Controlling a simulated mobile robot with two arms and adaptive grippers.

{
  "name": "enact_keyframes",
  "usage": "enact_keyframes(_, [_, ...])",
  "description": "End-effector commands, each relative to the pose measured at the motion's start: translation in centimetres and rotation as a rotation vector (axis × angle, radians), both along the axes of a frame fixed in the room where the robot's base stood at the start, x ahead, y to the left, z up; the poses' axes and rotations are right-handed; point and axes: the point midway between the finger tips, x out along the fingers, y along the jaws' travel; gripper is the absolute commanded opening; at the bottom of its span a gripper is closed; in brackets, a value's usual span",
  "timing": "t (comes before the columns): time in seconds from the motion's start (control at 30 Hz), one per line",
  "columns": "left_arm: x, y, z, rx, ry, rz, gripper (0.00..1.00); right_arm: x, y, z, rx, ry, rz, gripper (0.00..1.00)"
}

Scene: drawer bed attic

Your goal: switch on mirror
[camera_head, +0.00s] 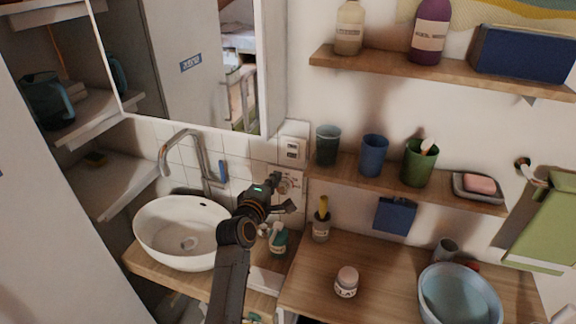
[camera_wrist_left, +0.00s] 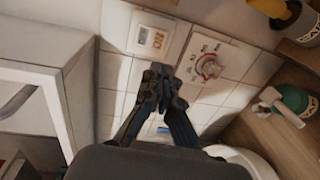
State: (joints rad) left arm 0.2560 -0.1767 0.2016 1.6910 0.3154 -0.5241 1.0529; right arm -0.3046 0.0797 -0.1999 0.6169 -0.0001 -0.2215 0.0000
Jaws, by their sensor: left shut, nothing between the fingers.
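The mirror (camera_head: 190,60) hangs on the wall above the sink at the upper left, and it reflects a lit room. A small white switch panel (camera_head: 292,150) is on the wall by the mirror's lower right corner. It also shows in the left wrist view (camera_wrist_left: 151,38), just beyond the fingertips. A round dial on a white plate (camera_wrist_left: 208,66) is beside it, partly hidden by my gripper in the head view. My left gripper (camera_wrist_left: 158,72) is shut and empty in front of the tiled wall, below the switch panel; contact cannot be told. My right gripper is out of view.
A white sink (camera_head: 160,231) with a tall faucet (camera_head: 188,139) is left of my arm. A green bottle (camera_head: 278,243) stands close to my gripper. Shelves with cups (camera_head: 373,155) and bottles (camera_head: 429,30) are on the right.

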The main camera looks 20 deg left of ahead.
Motion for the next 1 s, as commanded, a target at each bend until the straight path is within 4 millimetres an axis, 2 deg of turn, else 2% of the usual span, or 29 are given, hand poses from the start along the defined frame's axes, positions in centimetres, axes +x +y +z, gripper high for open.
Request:
enact_keyframes(0.03, [1.2,-0.1,-0.8,0.000,-0.003,-0.001,0.00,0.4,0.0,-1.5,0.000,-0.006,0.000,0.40])
enact_keyframes(0.3, [6.8,-0.2,-1.5,0.000,-0.003,0.000,0.00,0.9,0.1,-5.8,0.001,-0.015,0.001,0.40])
enact_keyframes(0.5, [9.5,-0.3,-1.7,0.001,-0.001,0.001,0.00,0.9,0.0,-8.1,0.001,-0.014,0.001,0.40])
enact_keyframes(0.7, [10.8,-0.3,-1.6,0.001,0.000,0.001,0.00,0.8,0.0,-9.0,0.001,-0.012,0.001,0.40])
enact_keyframes(1.0, [11.0,-0.3,-1.4,0.000,0.001,0.001,0.00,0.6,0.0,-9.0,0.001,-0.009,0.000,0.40])
